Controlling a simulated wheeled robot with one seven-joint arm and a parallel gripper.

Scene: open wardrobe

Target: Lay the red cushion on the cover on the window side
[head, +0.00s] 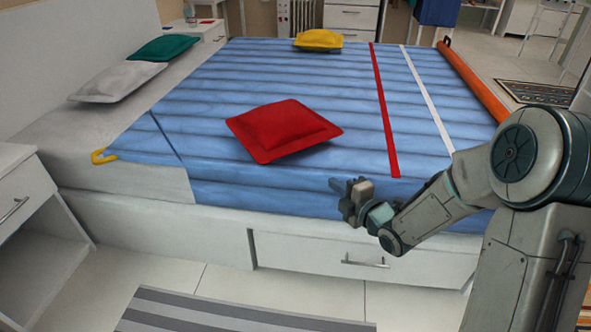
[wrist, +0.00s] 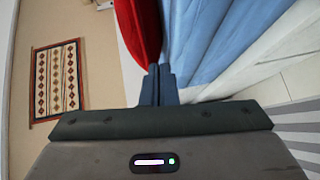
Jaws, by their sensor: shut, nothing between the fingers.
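The red cushion (head: 283,130) lies flat on the blue striped cover (head: 225,180) near the front middle of the bed. Part of it shows as a red shape (wrist: 140,25) at the top of the wrist view, beyond my fingers, with the blue cover (wrist: 205,45) to its right. My gripper (head: 337,187) is at the near edge of the bed, right of and nearer than the cushion, apart from it. In the wrist view its fingers (wrist: 158,84) are together and empty. No window shows in either view, so I cannot tell which side is the window side.
A yellow cushion (head: 318,40) lies at the cover's far edge. Green (head: 163,48) and grey (head: 117,81) cushions lie at the left. Red (head: 384,110) and white (head: 428,98) strips cross the right part; an orange roll (head: 474,83) edges it. The cover between cushions is clear.

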